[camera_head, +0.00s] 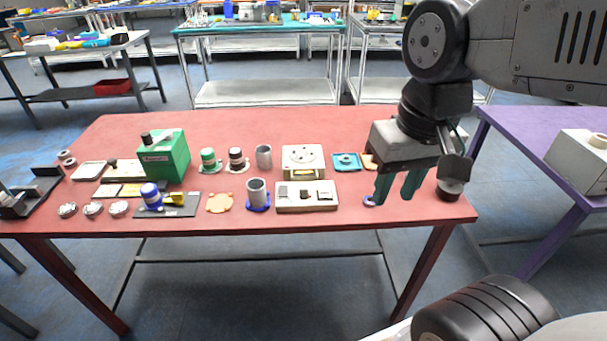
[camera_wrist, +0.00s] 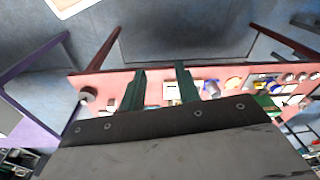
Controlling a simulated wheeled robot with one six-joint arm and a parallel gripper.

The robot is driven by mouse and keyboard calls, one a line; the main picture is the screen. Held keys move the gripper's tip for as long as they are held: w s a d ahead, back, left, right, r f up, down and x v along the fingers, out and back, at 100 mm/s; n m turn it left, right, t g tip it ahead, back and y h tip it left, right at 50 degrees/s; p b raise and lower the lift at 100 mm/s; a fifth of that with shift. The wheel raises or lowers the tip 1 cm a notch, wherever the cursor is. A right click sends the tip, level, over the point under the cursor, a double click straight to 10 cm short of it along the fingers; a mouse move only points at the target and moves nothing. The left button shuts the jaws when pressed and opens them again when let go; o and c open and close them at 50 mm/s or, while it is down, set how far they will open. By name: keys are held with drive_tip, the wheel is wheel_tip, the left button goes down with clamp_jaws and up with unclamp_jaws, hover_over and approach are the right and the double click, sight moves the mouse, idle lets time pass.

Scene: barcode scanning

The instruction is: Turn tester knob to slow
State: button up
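A green box (camera_head: 168,158) with a pale label and dark round parts on top stands on the left half of the red table. A beige box (camera_head: 303,161) with several dark round spots stands at the middle, and a flat pale panel (camera_head: 305,197) with dark inserts lies in front of it. I cannot tell which one is the tester, and no slow marking is readable. My gripper (camera_head: 393,200) hangs over the table's right end, its two green fingers parted and empty. The fingers also show apart in the wrist view (camera_wrist: 160,70).
The red table (camera_head: 250,122) also bears green-, brown- and blue-banded cylinders, grey cups, a blue square part (camera_head: 346,162) and a dark cylinder (camera_head: 450,188) right of my gripper. A purple table (camera_head: 515,140) stands at the right. The red table's back strip is clear.

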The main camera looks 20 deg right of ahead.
drive_tip(key=w+a+f+m+y, duration=0.2)
drive_tip(key=w+m, duration=0.4)
drive_tip(key=w, duration=0.4)
drive_tip(key=m+y, duration=0.2)
drive_tip(key=m, duration=1.2)
approach(304, 188)
drive_tip(key=x, duration=0.7)
drive_tip(key=shift+a+f, duration=0.1)
drive_tip(key=shift+f, duration=0.15)
drive_tip(key=shift+a+f, duration=0.2)
drive_tip(key=shift+f, duration=0.3)
clamp_jaws()
